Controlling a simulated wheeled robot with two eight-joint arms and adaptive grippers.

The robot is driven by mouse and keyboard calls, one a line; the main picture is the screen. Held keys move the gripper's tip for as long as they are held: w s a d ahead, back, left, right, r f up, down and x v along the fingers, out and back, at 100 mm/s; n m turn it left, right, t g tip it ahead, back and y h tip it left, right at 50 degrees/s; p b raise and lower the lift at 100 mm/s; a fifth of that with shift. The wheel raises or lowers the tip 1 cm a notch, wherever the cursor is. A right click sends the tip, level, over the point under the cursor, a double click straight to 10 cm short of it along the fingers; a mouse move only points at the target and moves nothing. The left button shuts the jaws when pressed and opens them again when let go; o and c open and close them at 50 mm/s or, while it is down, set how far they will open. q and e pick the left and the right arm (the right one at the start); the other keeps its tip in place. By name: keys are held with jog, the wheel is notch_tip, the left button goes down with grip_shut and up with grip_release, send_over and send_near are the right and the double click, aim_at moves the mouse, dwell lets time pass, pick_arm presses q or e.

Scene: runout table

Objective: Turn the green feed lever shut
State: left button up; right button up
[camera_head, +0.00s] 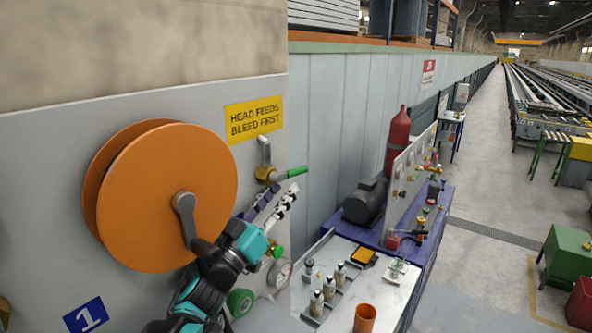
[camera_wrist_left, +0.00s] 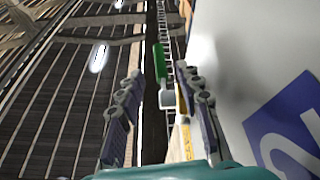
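The green feed lever (camera_head: 297,172) sticks out to the right from a brass valve (camera_head: 265,173) on the grey panel, below the yellow sign. In the left wrist view the green lever (camera_wrist_left: 159,63) stands beyond the fingertips, in line with the gap between them. My left gripper (camera_head: 287,190) is just below the lever, its fingers pointing up and to the right. The wrist view shows its two fingers (camera_wrist_left: 158,78) spread apart with nothing held between them. Whether a fingertip touches the lever cannot be told. My right gripper is not in view.
A large orange reel (camera_head: 170,200) with a crank stands left of my left arm. A gauge (camera_head: 280,273) and a green knob (camera_head: 239,302) sit below the gripper. A bench (camera_head: 385,300) with small bottles and an orange cup (camera_head: 365,318) is at lower right.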

aim_at(299, 171)
pick_arm(q)
jog(key=p+x, duration=0.2)
jog(key=x, duration=0.5)
jog(key=shift+w+d+r, duration=0.1)
jog(key=shift+w+d, duration=0.15)
jog(key=shift+w, duration=0.1)
grip_shut()
